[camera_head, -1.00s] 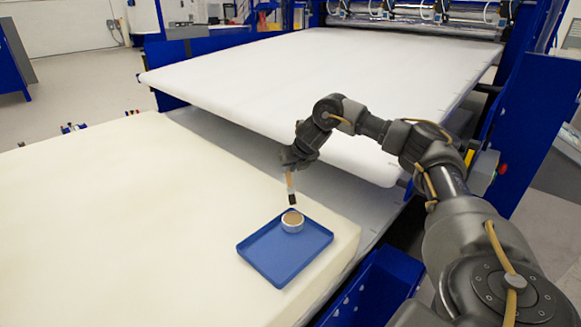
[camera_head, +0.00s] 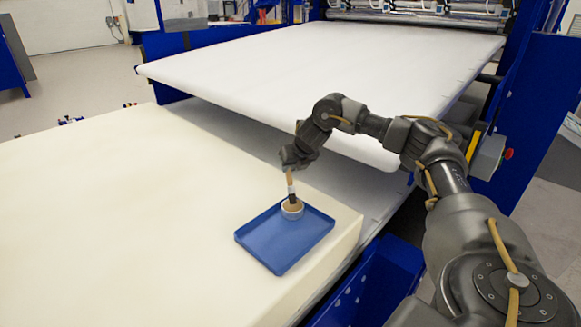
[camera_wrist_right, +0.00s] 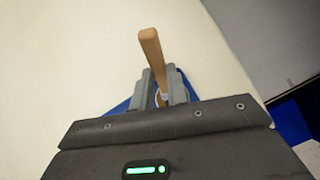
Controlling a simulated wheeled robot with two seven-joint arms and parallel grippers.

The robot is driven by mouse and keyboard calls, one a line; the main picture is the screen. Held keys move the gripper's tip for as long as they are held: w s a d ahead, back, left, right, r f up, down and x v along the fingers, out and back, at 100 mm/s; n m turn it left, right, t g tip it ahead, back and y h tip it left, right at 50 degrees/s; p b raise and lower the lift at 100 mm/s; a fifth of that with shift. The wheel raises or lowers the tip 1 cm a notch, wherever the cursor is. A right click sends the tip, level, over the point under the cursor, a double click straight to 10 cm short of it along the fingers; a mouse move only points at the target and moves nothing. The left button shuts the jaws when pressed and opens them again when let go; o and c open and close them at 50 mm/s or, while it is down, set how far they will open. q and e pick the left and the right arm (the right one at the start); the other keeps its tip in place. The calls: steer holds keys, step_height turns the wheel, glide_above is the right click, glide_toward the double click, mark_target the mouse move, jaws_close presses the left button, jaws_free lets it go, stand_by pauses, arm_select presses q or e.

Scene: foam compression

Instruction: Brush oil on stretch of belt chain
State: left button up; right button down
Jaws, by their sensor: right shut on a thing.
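My right gripper (camera_head: 292,166) is shut on the wooden handle of a brush (camera_head: 290,183), which points down. The handle (camera_wrist_right: 151,50) also shows between the fingers in the right wrist view. The brush's dark bristles are at the mouth of a small round cup (camera_head: 293,211); how deep they sit inside I cannot tell. The cup stands on a blue tray (camera_head: 268,246), near its far edge. The tray lies on a large cream foam block. No belt chain can be made out. My left gripper is not in view.
The foam block (camera_head: 110,200) fills the left front, with clear space left of the tray. A white padded bed (camera_head: 320,80) of the blue machine stands behind, higher than the foam. A blue panel (camera_head: 540,110) and a red button (camera_head: 508,154) are at the right.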

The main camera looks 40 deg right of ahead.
mark_target(290, 175)
steer(key=shift+f+b, duration=0.3)
steer(key=shift+f, duration=0.1)
stand_by(0.7)
steer(key=shift+f, duration=0.1)
stand_by(1.1)
step_height(290, 175, up, 2)
steer(key=shift+r+p, duration=0.1)
steer(key=shift+p, duration=1.05)
step_height(290, 175, up, 5)
steer(key=p, duration=0.4)
